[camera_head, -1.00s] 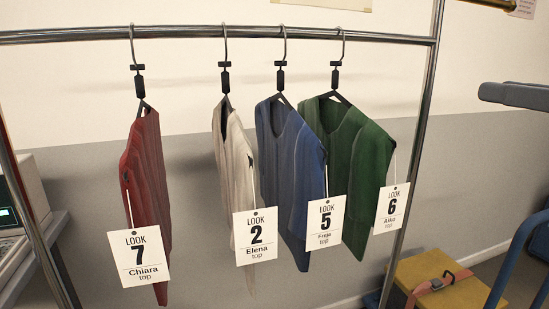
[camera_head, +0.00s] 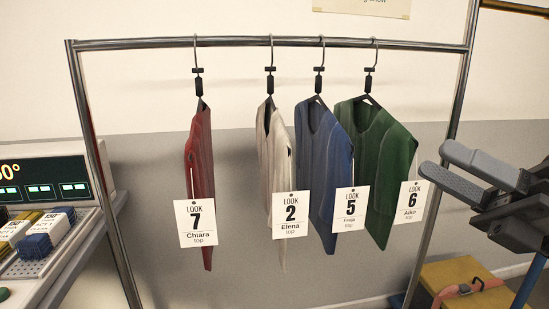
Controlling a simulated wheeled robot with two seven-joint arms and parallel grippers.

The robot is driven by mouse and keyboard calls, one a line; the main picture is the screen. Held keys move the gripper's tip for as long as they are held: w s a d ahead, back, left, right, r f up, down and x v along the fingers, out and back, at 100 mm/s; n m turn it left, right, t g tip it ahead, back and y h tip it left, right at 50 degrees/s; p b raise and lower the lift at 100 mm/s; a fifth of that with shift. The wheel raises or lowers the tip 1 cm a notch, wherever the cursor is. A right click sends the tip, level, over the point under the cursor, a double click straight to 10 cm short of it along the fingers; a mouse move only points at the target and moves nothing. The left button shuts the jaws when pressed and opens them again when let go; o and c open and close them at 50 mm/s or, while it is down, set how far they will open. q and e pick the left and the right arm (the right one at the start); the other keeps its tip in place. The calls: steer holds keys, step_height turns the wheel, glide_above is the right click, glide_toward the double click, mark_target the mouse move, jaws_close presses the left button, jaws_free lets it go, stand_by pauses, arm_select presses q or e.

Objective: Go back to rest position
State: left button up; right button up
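My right gripper (camera_head: 434,168) is in the head view at the right, with its two grey fingers apart and nothing between them. It is to the right of the green top, apart from it as far as I can tell. My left gripper is not in view. Hanging from the rail (camera_head: 250,41) are a red top (camera_head: 200,150) tagged Look 7 Chiara, a cream top (camera_head: 277,160) tagged Look 2 Elena, a blue top (camera_head: 325,155) tagged Look 5 and a green top (camera_head: 388,160) tagged Look 6 Aiko.
At the left stands a counter (camera_head: 75,262) with a green-lit display unit (camera_head: 45,178) and a rack (camera_head: 30,268) of small blue and white items. A yellow case (camera_head: 455,273) with a red strap is on the floor at the lower right. Rack posts stand either side of the tops.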

steer(key=w+d+f+m+t+h+p, duration=0.1)
steer(key=w+f+m+t+h, duration=0.25)
steer(key=f+m+h, duration=0.65)
steer(key=w+d+f+m+t+h+p, duration=0.15)
steer(key=f+m+t+h, duration=0.3)
steer(key=f+m, duration=1.05)
steer(key=s+a+f+m+g, duration=0.4)
steer(key=s+a+f+m, duration=0.1)
steer(key=f, duration=0.4)
steer(key=s+a+f+m+g, duration=0.5)
steer(key=s+a+f+m, duration=0.1)
steer(key=f, duration=0.2)
steer(key=shift+s+f, duration=0.25)
steer(key=shift+f, duration=0.1)
